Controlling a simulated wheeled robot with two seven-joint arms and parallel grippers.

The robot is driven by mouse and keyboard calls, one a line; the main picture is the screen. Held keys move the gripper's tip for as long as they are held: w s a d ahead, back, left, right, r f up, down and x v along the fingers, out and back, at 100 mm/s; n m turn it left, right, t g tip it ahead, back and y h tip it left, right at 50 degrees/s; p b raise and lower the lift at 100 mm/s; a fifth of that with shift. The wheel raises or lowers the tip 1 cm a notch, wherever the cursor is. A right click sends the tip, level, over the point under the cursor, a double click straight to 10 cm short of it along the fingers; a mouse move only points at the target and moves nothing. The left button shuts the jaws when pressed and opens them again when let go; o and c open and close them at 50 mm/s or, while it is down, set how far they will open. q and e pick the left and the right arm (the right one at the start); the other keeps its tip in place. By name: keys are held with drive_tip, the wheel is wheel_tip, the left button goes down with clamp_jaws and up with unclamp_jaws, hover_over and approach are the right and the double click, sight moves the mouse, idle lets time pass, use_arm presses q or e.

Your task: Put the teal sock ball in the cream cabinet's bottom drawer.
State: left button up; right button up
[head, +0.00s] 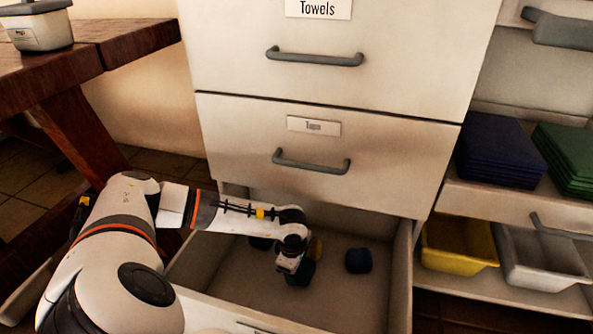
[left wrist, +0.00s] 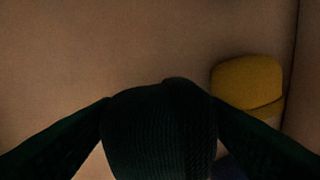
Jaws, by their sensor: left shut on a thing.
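The cream cabinet (head: 330,58) stands ahead, and its bottom drawer (head: 375,283) is pulled open. My left arm reaches in from the left, and my left gripper (head: 297,268) is down inside the drawer. It is shut on the dark teal sock ball (head: 301,274), which shows between the fingers in the left wrist view (left wrist: 160,130). The ball is over the drawer floor; I cannot tell whether it touches it. A dark blue ball (head: 358,261) and a yellow ball (head: 316,248) lie in the drawer; the yellow one also shows in the left wrist view (left wrist: 246,82). My right gripper is not in view.
Two closed drawers with grey handles are above the open one. A wooden table (head: 100,45) with a white container (head: 36,25) is at the left. At the right, shelves hold folded blue cloths (head: 500,150), green cloths, a yellow bin (head: 458,244) and a grey bin (head: 542,258).

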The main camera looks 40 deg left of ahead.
use_arm(q)
wheel_tip(320, 180, down, 4)
drive_tip(key=shift+r+b, duration=0.1)
drive_tip(key=shift+b, duration=1.05)
drive_tip(key=shift+r, duration=0.15)
drive_tip(key=o, duration=1)
